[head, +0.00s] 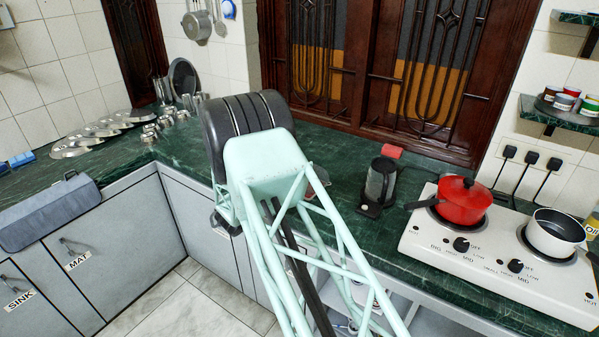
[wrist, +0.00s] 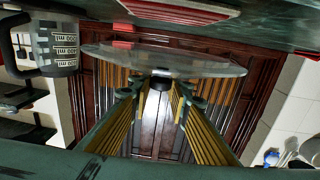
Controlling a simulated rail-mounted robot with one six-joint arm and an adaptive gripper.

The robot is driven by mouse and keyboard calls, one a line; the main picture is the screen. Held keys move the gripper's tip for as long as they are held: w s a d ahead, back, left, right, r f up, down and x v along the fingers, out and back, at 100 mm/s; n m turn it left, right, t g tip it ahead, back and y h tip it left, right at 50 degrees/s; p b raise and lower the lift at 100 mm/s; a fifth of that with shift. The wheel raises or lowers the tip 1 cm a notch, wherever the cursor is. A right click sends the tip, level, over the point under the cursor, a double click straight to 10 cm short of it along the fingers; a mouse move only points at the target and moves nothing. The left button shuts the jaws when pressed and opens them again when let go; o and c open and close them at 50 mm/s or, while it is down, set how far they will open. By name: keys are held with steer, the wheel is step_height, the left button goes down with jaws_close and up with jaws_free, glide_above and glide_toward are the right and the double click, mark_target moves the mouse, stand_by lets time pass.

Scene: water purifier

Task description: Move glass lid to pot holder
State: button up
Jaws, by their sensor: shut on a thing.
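In the wrist view, which looks upside down, my gripper (wrist: 160,86) is shut on the black knob of the glass lid (wrist: 165,60). The lid is a clear disc seen nearly edge-on, apart from the green counter. A red, ribbed flat piece (wrist: 180,10), which looks like the pot holder, lies on the counter close to the lid. In the head view, a bit of red (head: 318,183) shows beside my arm and may be the same piece. My arm hides the gripper and lid there.
Farther right, a stove (head: 490,240) bears a red pot (head: 461,200) and a white pan (head: 555,233). Steel dishes (head: 95,132) line the left counter.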

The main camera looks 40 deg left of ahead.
steer(key=shift+w+a+f, duration=0.1)
steer(key=shift+w+a, duration=0.4)
steer(key=shift+a, duration=0.2)
steer(key=shift+w+a+f, duration=0.1)
steer(key=shift+w+a, duration=0.4)
steer(key=shift+a, duration=0.2)
steer(key=shift+a, duration=0.1)
steer(key=shift+w+a+b, duration=0.2)
steer(key=shift+b, duration=0.1)
steer(key=shift+f+b, duration=0.45)
steer(key=shift+f, duration=1.3)
steer(key=shift+f, duration=0.1)
steer(key=o, duration=1.1)
steer(key=shift+c, duration=0.2)
